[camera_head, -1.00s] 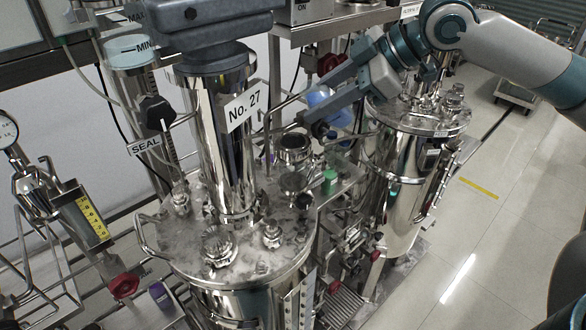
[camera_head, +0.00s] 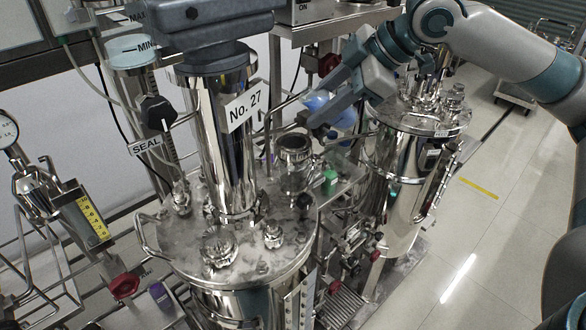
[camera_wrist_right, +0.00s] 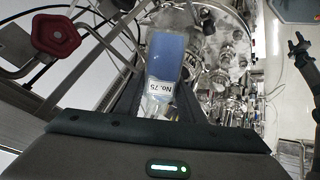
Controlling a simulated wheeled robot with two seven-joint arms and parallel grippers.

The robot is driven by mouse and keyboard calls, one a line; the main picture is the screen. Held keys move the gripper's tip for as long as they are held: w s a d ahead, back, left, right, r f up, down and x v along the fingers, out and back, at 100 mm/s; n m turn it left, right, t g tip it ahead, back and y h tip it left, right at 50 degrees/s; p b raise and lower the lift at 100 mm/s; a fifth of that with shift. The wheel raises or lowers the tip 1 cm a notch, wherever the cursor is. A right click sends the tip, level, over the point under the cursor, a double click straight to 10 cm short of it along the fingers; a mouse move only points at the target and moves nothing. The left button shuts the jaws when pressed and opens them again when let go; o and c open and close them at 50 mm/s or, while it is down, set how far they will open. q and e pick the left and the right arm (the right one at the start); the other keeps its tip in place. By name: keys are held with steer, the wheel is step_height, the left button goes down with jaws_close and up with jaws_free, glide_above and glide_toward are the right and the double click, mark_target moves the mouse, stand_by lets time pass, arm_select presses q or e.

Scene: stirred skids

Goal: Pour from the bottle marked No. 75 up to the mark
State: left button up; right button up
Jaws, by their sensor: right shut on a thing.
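The bottle marked No. 75 (camera_wrist_right: 160,88) shows in the right wrist view between the fingers of my right gripper (camera_wrist_right: 155,100). Its label reads upside down there, its neck end looks clear and blue contents fill the far end. In the head view my right gripper (camera_head: 318,116) is shut on this bottle (camera_head: 345,119), which is partly hidden by the fingers and looks tilted. Just below and left of the gripper is a steel cup with a dark round rim (camera_head: 294,146), on the near vessel. I cannot make out a fill mark on it.
A column labelled No. 27 (camera_head: 232,130) stands left of the cup on the near steel vessel (camera_head: 240,260). A small green-capped bottle (camera_head: 329,182) stands below the gripper. A second steel vessel (camera_head: 405,180) is to the right, with open floor beyond.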

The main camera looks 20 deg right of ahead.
steer(key=shift+s+d, duration=0.1)
steer(key=shift+s, duration=0.05)
steer(key=shift+f+n+g+h, duration=0.3)
steer(key=shift+f+h, duration=0.35)
steer(key=shift+h, duration=0.55)
stand_by(2.1)
steer(key=shift+h, duration=0.4)
stand_by(1.3)
steer(key=shift+d, duration=0.1)
stand_by(1.0)
steer(key=shift+a+n+h, duration=0.2)
steer(key=shift+n+h, duration=0.1)
steer(key=shift+h, duration=0.4)
stand_by(1.0)
